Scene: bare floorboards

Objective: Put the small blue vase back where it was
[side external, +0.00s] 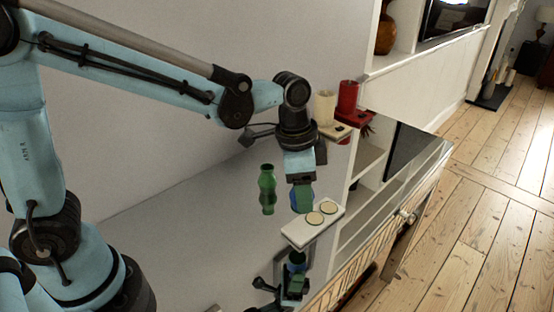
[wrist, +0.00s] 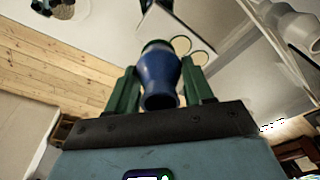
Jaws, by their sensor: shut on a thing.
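The small blue vase (wrist: 160,72) is between the two green fingers of my gripper (wrist: 161,82) in the wrist view, with both fingers against its sides. In the side external view, my gripper (side external: 302,194) points down, and the blue vase (side external: 304,202) shows partly behind a finger. The vase is upright above a glossy pale surface (side external: 235,235). I cannot tell whether its base touches anything.
A green vase (side external: 267,184) stands to the left of my gripper. A white slab (side external: 297,236) with two round discs (side external: 314,218) lies close at the right. A cream candle (side external: 325,107) and a red candle (side external: 348,96) stand behind. The surface at the left is clear.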

